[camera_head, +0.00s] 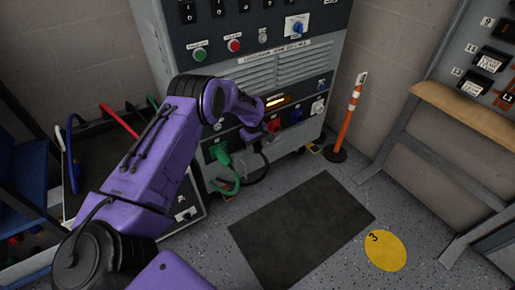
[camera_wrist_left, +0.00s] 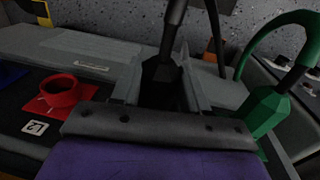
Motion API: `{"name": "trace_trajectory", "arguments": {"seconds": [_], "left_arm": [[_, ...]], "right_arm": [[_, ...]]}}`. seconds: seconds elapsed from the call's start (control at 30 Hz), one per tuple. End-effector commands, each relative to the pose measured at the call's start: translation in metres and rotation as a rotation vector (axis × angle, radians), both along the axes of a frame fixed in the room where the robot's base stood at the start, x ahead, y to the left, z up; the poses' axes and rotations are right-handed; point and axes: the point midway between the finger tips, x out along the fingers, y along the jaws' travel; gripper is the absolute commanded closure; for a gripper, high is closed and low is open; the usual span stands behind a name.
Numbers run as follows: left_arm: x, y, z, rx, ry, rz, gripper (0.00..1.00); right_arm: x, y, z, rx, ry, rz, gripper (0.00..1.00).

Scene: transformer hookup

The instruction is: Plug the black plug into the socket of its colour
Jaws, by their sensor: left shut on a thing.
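My left gripper (camera_head: 254,133) is at the lower socket panel of the grey cabinet. In the left wrist view it is shut on the black plug (camera_wrist_left: 161,76), which sits between its two fingers with its cable rising from it. The plug is close to the panel, between the red socket (camera_wrist_left: 70,97) and the green plug (camera_wrist_left: 266,108). The black socket is hidden behind the gripper and plug, so I cannot tell whether the plug is in it. The red socket also shows in the head view (camera_head: 273,127). My right gripper is not in view.
The green plug (camera_head: 219,151) with its looping cable is close on the left. A blue socket (camera_head: 296,116) and a white one (camera_head: 318,106) are to the right. An orange post (camera_head: 350,118) stands beside the cabinet. A dark mat (camera_head: 300,230) lies on the floor.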

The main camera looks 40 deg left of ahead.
Motion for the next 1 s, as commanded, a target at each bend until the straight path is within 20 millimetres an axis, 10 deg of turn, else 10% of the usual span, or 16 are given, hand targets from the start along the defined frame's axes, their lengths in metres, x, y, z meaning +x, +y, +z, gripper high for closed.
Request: {"name": "trace_trajectory", "arguments": {"seconds": [0.23, 0.27, 0.33, 1.0], "left_arm": [[0.0016, 0.0032, 0.0006, 0.001, -0.001, 0.0, 0.92], [0.0016, 0.0032, 0.0006, 0.0, -0.001, 0.001, 0.46], [0.0015, 0.0032, 0.0005, 0.0, -0.001, 0.001, 0.26], [0.0007, 0.0028, 0.0071, 0.0, 0.0, 0.0, 0.13]], "right_arm": [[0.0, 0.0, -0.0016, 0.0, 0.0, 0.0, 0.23], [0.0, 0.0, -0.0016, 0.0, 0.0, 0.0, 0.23], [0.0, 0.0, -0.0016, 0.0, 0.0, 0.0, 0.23], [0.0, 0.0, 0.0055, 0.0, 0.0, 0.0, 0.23]]}}
